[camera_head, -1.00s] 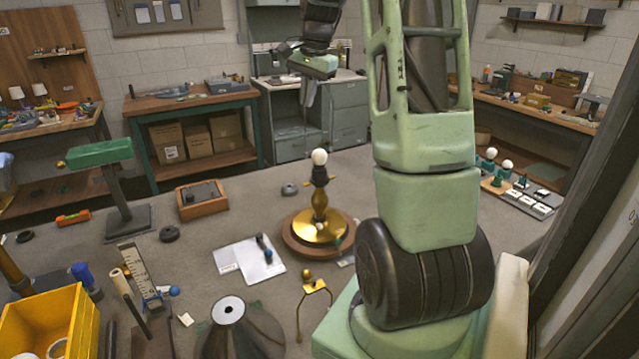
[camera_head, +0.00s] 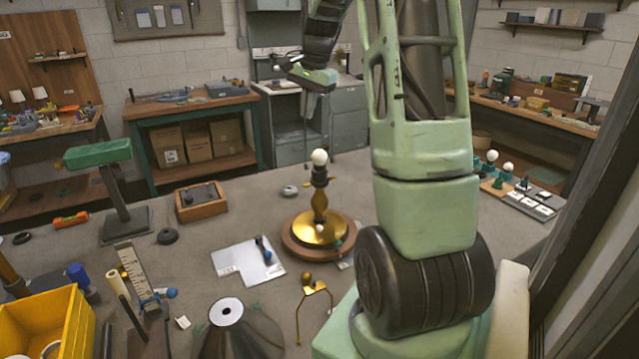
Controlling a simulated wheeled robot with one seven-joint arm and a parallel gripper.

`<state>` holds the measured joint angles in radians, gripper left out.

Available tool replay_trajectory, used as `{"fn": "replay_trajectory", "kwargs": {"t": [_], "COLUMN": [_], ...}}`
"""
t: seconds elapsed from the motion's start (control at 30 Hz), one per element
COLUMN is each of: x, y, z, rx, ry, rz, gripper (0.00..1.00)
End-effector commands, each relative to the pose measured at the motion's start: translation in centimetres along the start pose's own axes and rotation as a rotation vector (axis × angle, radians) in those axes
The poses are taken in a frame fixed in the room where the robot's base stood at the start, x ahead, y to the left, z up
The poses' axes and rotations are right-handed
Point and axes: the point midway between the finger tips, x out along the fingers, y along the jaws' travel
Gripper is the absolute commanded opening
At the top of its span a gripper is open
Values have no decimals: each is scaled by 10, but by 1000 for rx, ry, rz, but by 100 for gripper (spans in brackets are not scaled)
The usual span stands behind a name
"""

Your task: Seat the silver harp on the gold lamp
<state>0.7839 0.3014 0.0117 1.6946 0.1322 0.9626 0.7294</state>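The gold lamp (camera_head: 319,232) stands upright on a round wooden base in the middle of the table, with a dark socket and a white bulb (camera_head: 320,157) on top. My gripper (camera_head: 316,84) is above and beyond the bulb in the picture, small against the grey cabinets. Whether the fingers are open or shut is too small to see.
A gold forked wire piece (camera_head: 314,291) lies in front of the lamp. A white sheet (camera_head: 245,262), a dark cone shade (camera_head: 240,335), a yellow bin (camera_head: 45,325) and a green-topped stand (camera_head: 98,152) are left of it. My arm column covers the right.

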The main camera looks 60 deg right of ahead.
Motion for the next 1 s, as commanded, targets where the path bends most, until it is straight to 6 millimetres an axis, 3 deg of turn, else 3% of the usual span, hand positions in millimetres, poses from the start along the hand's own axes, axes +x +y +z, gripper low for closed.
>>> {"fn": "replay_trajectory", "kwargs": {"t": [0.43, 1.0], "x": [26, 29], "y": [6, 6], "z": [2, 2], "rx": [-1, 0], "ry": [-1, 0], "rz": [1, 0], "gripper": [0, 0]}}
